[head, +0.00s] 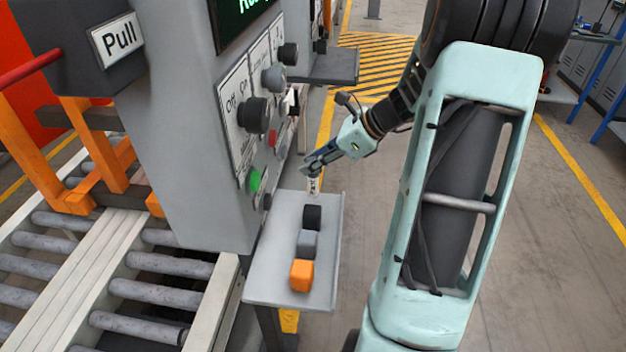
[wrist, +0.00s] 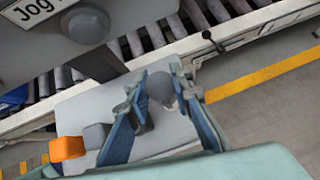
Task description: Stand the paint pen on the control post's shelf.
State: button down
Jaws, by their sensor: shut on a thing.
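The paint pen (head: 313,185) is a small, light-coloured cylinder with a dark mark, roughly upright below my gripper (head: 317,167) in the head view. My gripper is shut on it. In the wrist view the two blue fingers flank the pen's round grey top (wrist: 161,86); its lower part is mostly hidden. The control post's shelf (head: 268,272) is a grey plate with a low rim, also under the fingers in the wrist view (wrist: 85,106). The pen is over or at the shelf's far end, beyond the black block; I cannot tell whether it touches the shelf.
On the shelf a black block (head: 312,217), a grey block (head: 307,243) and an orange block (head: 301,275) stand in a row. The grey control post (head: 190,130) with knobs and buttons rises at the shelf's left. A roller conveyor (head: 150,265) lies further left.

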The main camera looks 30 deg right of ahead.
aim_at(313, 174)
jog(key=shift+w+d+f, duration=0.2)
jog(key=shift+w+f, duration=0.05)
jog(key=shift+f, duration=0.25)
jog(key=shift+w+d+f+b, duration=0.1)
jog(key=shift+w+f+b, duration=0.1)
jog(key=shift+f+b, duration=1.35)
jog(key=shift+b, duration=0.2)
jog(key=shift+f, duration=0.2)
jog(key=c, duration=1.7)
grip_release()
